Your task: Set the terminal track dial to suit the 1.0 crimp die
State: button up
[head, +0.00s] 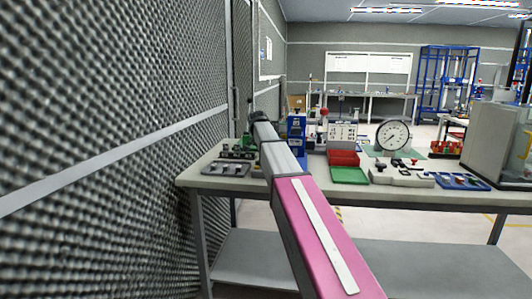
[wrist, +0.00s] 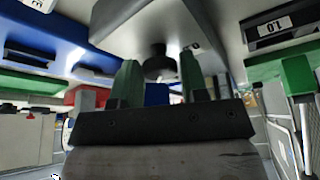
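In the wrist view a round black knob (wrist: 158,62) sits on the underside, as pictured, of a light grey housing (wrist: 125,20). I take it for the track dial; its marks are not readable. My gripper (wrist: 160,78) has its two green-tipped fingers apart, one on each side of the knob, with a visible gap to each. A label reading 1.0, upside down, is on a dark-framed plate (wrist: 283,32) at the right, above a green block (wrist: 278,68). In the head view my pink and grey arm reaches to the bench's left end; its fingers cannot be made out there.
The grey bench (head: 400,192) holds a blue press-like device (head: 297,135), a red bin (head: 343,157), a green tray (head: 349,175) and a round gauge (head: 393,134). A foam wall (head: 110,120) stands close on the left. In the wrist view a blue part (wrist: 50,35) is at left.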

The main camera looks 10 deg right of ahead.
jog(key=shift+o, duration=1.2)
jog(key=v, duration=1.1)
jog(key=shift+f, duration=0.15)
